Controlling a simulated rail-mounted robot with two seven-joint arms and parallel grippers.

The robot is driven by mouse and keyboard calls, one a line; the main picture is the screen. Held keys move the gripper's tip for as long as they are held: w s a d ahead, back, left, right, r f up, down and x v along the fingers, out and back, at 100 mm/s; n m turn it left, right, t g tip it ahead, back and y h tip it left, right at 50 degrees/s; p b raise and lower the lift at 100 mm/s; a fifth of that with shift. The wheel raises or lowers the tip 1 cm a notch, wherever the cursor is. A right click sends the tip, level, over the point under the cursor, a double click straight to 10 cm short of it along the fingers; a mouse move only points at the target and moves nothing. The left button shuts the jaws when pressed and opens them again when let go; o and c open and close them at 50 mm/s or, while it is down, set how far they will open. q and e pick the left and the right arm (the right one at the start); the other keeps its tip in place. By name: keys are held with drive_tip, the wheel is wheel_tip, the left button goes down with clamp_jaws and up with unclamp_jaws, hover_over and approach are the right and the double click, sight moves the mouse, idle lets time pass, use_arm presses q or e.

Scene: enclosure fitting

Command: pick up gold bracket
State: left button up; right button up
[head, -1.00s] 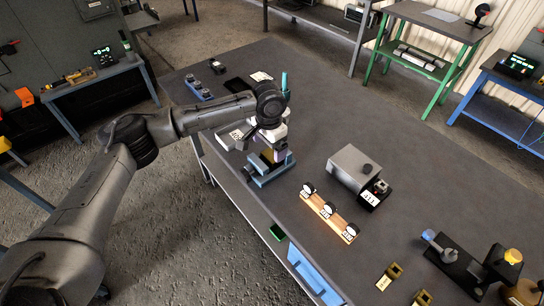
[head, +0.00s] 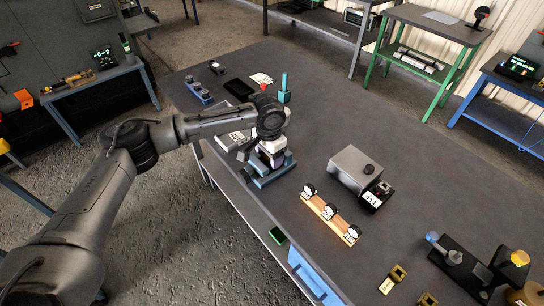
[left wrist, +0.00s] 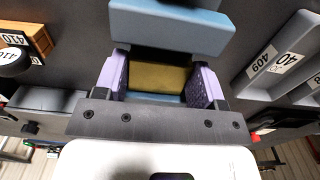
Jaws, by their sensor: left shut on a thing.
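My left gripper (head: 268,158) points down over a blue fixture (head: 272,178) near the table's front edge. In the left wrist view, its purple fingers (left wrist: 160,82) are shut on a gold bracket (left wrist: 158,78), which shows as a flat gold face between them. Blue blocks of the fixture (left wrist: 172,30) lie just beyond the bracket and under it. I cannot tell whether the bracket still touches the fixture. In the head view the gripper hides most of the held bracket. Two other gold brackets (head: 393,278) lie at the front right. My right gripper is not in view.
A wooden rack (head: 330,216) with several round white-faced pieces and a grey box (head: 355,170) stand right of the fixture. Grey labelled bins (left wrist: 285,60) are close by. A black device (head: 462,265) stands at the right. The table's middle back is clear.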

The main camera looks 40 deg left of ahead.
use_arm(q)
drive_tip(key=c, duration=0.3)
drive_tip(key=shift+r, duration=0.15)
drive_tip(key=shift+c, duration=0.2)
